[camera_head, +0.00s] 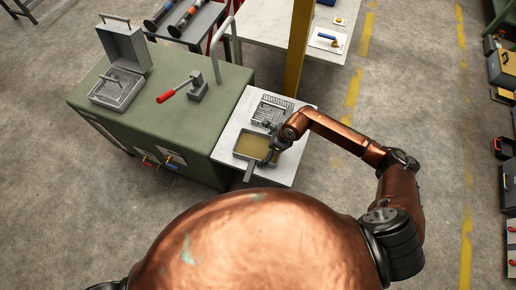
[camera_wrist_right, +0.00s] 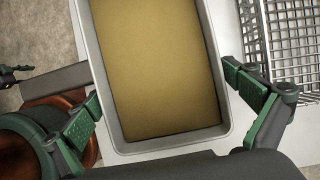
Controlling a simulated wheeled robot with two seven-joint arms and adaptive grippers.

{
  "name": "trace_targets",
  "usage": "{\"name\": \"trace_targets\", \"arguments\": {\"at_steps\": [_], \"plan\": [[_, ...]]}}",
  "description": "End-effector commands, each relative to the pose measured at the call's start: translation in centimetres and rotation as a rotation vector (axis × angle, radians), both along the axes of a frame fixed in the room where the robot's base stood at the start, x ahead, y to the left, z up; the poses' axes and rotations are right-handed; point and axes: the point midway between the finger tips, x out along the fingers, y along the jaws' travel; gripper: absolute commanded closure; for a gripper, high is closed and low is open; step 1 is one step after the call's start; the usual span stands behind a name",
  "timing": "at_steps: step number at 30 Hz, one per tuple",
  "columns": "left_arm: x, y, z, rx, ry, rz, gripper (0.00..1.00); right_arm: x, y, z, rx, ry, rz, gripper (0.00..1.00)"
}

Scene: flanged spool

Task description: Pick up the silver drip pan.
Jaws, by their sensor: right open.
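The silver drip pan (camera_head: 248,160) rests on a pale side table beside the green bench. It is a shallow rectangular tray with a yellowish-brown bottom or contents. In the right wrist view the pan (camera_wrist_right: 172,145) fills the middle, its far end cut off by the top edge. My right gripper (camera_head: 273,147) is over the pan's right side in the head view. In the right wrist view the gripper (camera_wrist_right: 160,85) is open, with green-padded fingers spread to either side of the pan and nothing held. Contact with the rim cannot be told.
A wire rack (camera_head: 271,112) lies just behind the pan on the side table (camera_head: 231,126); it also shows at right in the wrist view (camera_wrist_right: 285,45). The green bench (camera_head: 185,118) holds an open metal case (camera_head: 122,65) and a red-handled tool (camera_head: 180,90). A yellow post (camera_head: 298,45) stands behind.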

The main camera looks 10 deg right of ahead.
Motion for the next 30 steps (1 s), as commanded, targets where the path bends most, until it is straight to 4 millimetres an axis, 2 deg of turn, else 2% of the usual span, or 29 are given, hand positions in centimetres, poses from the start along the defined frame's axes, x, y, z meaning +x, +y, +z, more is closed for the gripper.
{"name": "trace_targets", "arguments": {"at_steps": [2, 5, 26, 30], "plan": [[-0.02, -0.02, 0.0, 0.0, 0.0, 0.0, 0.6, -0.01, 0.0, 0.03, 0.0, 0.0, 0.0, 0.0], [-0.02, -0.02, 0.0, 0.0, 0.0, 0.0, 0.6, -0.02, -0.01, 0.04, 0.0, 0.0, 0.0, 0.06], [-0.05, 0.0, 0.0, 0.0, 0.001, 0.001, 0.6, 0.0, -0.04, 0.05, 0.0, 0.0, 0.0, 0.54], [-0.05, 0.0, 0.0, 0.0, 0.001, 0.001, 0.6, 0.1, 0.04, 0.21, 0.003, -0.003, 0.0, 0.54]]}}
